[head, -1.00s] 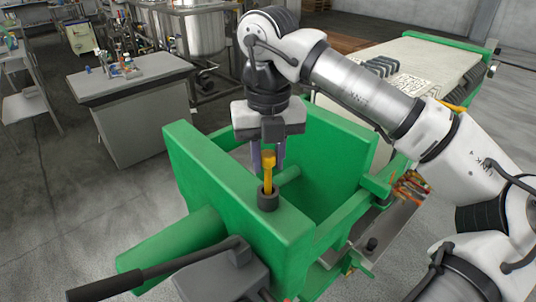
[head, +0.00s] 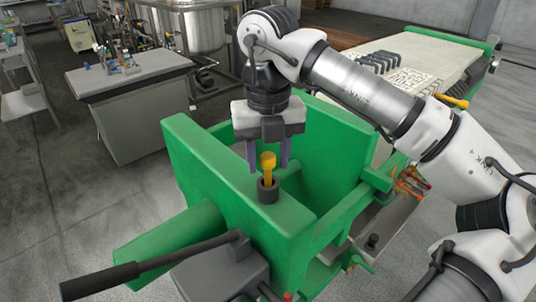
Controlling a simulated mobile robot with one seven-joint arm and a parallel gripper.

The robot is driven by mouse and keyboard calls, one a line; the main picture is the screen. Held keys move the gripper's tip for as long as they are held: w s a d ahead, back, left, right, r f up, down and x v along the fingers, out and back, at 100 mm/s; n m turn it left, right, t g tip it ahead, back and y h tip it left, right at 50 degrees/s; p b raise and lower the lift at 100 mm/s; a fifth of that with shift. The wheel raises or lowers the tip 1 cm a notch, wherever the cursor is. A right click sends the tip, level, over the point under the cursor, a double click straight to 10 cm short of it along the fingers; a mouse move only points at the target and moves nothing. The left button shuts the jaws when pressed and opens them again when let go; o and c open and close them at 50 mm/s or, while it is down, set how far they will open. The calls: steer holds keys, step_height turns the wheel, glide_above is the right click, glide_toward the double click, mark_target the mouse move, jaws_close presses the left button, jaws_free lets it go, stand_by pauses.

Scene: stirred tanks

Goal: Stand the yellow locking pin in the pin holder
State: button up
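The yellow locking pin (head: 268,164) stands upright with its lower end inside the dark round pin holder (head: 268,191) on top of the green frame wall. Its wide head and part of its shaft show above the holder's rim. My gripper (head: 268,164) points straight down over the holder. Its two purple-grey fingers are spread, one on each side of the pin's head, with visible gaps between. The gripper is open and holds nothing. The pin's lower end is hidden in the holder.
The green frame (head: 205,175) has a hollow bay behind the holder. A black lever handle (head: 100,282) juts out at front left. A second yellow piece (head: 452,101) shows at right beside the pale plate stack. A grey bench (head: 130,80) stands back left.

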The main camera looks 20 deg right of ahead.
steer(key=shift+o, duration=0.8)
steer(key=shift+r, duration=0.15)
step_height(320, 180, up, 14)
steer(key=p, duration=0.9)
steer(key=shift+f, duration=0.25)
